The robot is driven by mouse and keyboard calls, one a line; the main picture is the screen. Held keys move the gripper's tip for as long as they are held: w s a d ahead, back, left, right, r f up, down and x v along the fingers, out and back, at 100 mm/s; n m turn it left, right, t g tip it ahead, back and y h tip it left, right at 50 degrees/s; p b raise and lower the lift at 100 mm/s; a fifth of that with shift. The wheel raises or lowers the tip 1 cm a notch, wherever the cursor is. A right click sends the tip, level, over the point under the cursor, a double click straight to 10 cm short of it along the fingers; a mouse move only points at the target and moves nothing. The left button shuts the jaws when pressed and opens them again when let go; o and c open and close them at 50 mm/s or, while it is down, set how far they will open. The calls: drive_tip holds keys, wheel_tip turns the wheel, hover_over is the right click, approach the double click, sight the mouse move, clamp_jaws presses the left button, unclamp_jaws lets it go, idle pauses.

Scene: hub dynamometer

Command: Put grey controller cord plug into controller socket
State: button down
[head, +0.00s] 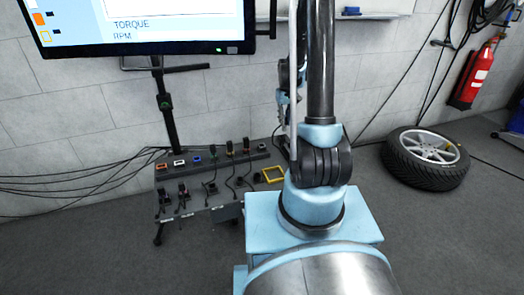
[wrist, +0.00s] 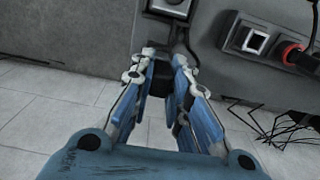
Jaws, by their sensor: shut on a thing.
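In the wrist view my gripper (wrist: 165,62) points at a dark grey panel, its two blue fingers shut on a dark plug (wrist: 166,80) that I take for the grey controller cord plug. The plug is mostly hidden between the fingers, and its colour is hard to tell. A dark cord or stem (wrist: 180,38) shows just beyond the fingertips. Beyond it is a grey-framed socket (wrist: 172,6), partly cut off by the top edge. I cannot tell which socket is the controller's. In the head view my arm hides the gripper.
The sloped socket panel (head: 215,187) carries orange, white and blue sockets (head: 197,159) and several corded plugs. In the wrist view a white socket (wrist: 254,42) and a red-ringed one (wrist: 291,53) sit to the right.

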drive_tip(key=shift+s+d, duration=0.25)
drive_tip(key=shift+s, duration=0.65)
drive_tip(key=shift+s+d, duration=0.25)
drive_tip(key=shift+s, duration=0.65)
drive_tip(key=shift+s+d, duration=0.25)
drive_tip(key=shift+s, duration=0.65)
drive_tip(key=s+a, duration=0.3)
drive_tip(key=a, duration=1)
drive_tip(key=shift+s, duration=0.2)
drive_tip(key=shift+w, duration=0.25)
idle(0.5)
drive_tip(key=shift+f, duration=0.45)
drive_tip(key=shift+f, duration=1.45)
idle(0.6)
drive_tip(key=c, duration=1.5)
unclamp_jaws()
drive_tip(key=shift+o, duration=0.2)
